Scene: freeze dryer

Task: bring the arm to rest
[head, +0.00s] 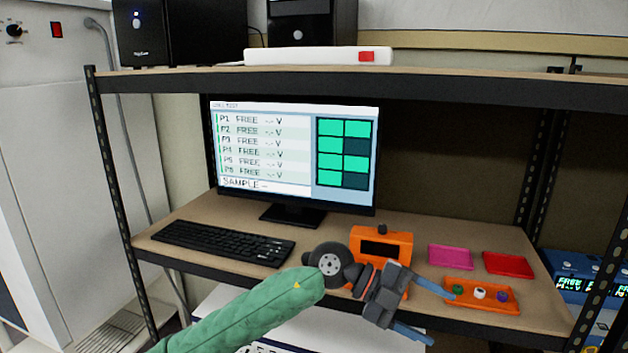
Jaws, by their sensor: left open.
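My left arm (245,312), in a green sleeve, comes in from the lower left and reaches across in front of the shelf. Its gripper (443,319) is open, with two blue fingers spread apart and pointing right. Nothing shows between the fingers. The gripper appears in front of the shelf's front edge, overlapping an orange device (380,243) and the left end of an orange tray (485,303) in the picture. I cannot tell how far it is from them. My right gripper is not in view.
The shelf board (200,217) bears a keyboard (222,243), a monitor (290,150), a pink tray (450,257) and a red tray (508,264). The orange tray holds small green, white and purple pieces. A blue instrument (585,277) stands at right. Black posts (120,200) flank the shelf.

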